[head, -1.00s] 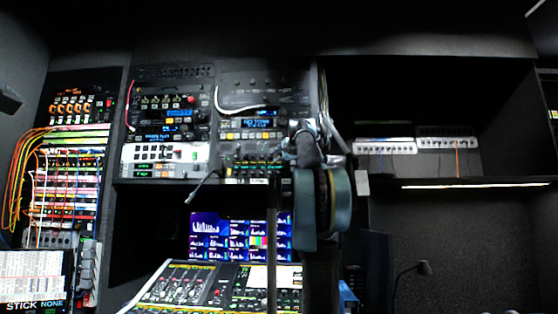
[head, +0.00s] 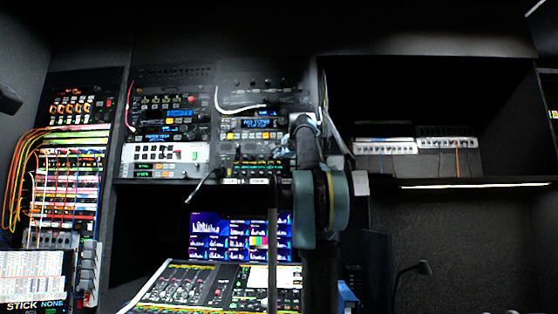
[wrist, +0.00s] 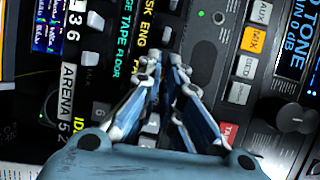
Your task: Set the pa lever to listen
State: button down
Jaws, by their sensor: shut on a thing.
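A panel with a row of small key levers (wrist: 96,20) and green-lettered labels fills the middle of the wrist view. In the head view this lever strip (head: 250,168) is low on the right-hand rack, partly behind my arm. My gripper (wrist: 163,68) has its narrow blue fingers close together over the lever row, shut on one small lever. The fingers largely hide that lever, so its position is unclear. In the head view the fingertips are hard to make out.
A module with buttons and a blue display (wrist: 297,25) is right of the levers in the wrist view. A white cable (head: 240,103) hangs across the rack. A gooseneck microphone (head: 203,184) juts out below it. Monitors (head: 240,237) and a mixing desk (head: 200,285) are lower down.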

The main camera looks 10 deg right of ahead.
jog(key=shift+r+g, duration=0.2)
jog(key=shift+g, duration=0.1)
jog(key=shift+w+r+m+g, duration=0.15)
jog(key=shift+r+m+g, duration=0.25)
jog(key=shift+g, duration=0.5)
jog(key=c, duration=1.8)
grip_release()
